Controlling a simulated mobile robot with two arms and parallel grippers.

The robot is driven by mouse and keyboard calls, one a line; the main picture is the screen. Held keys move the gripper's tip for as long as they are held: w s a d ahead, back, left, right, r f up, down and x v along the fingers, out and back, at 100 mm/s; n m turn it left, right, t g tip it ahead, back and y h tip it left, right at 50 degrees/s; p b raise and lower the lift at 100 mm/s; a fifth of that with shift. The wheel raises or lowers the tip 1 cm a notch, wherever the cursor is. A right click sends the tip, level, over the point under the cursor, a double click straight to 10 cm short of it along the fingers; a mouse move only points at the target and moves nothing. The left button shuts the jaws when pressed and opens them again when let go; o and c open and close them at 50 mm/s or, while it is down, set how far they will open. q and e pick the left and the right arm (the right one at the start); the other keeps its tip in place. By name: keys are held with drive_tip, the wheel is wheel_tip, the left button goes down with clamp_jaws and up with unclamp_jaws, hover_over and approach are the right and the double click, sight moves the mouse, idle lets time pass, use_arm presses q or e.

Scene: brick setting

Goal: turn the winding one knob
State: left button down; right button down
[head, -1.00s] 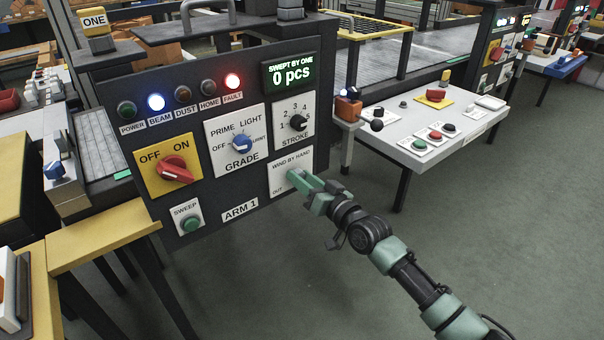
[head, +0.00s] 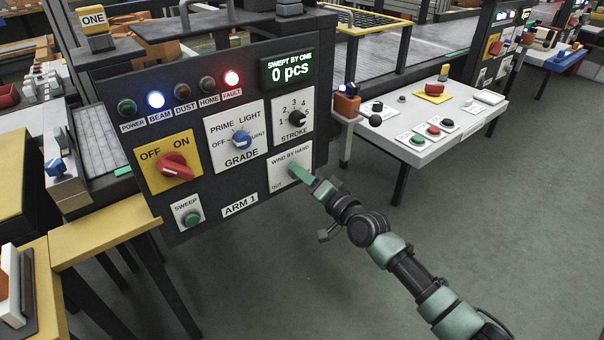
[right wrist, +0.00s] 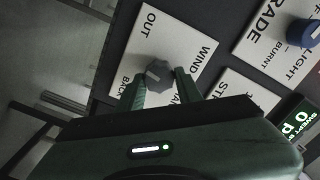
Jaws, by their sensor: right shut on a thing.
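The winding knob (right wrist: 157,72) is a small grey faceted knob on a white plate marked "WIND BY HAND" and "OUT" (head: 277,175). The plate is at the lower right of panel ONE's dark front. My right gripper (head: 295,170) reaches it from the lower right and hides the knob in the head view. In the right wrist view the two green fingers of the right gripper (right wrist: 161,83) stand on either side of the knob, shut on it. My left gripper is not in view.
The panel (head: 235,185) also carries a stroke dial (head: 297,117), a blue grade knob (head: 241,140), a red off/on switch (head: 175,166) and a green sweep button (head: 191,216). The fault lamp (head: 231,78) is lit red. A white control table (head: 470,115) stands to the right.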

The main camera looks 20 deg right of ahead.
idle(0.3)
drive_tip(key=c, duration=0.9)
unclamp_jaws()
drive_tip(key=shift+c, duration=0.2)
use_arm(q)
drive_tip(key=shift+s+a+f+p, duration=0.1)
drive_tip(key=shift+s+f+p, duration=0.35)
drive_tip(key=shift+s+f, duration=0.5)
use_arm(e)
drive_tip(key=v, duration=0.7)
drive_tip(key=shift+s+d, duration=0.15)
drive_tip(key=shift+s, duration=0.2)
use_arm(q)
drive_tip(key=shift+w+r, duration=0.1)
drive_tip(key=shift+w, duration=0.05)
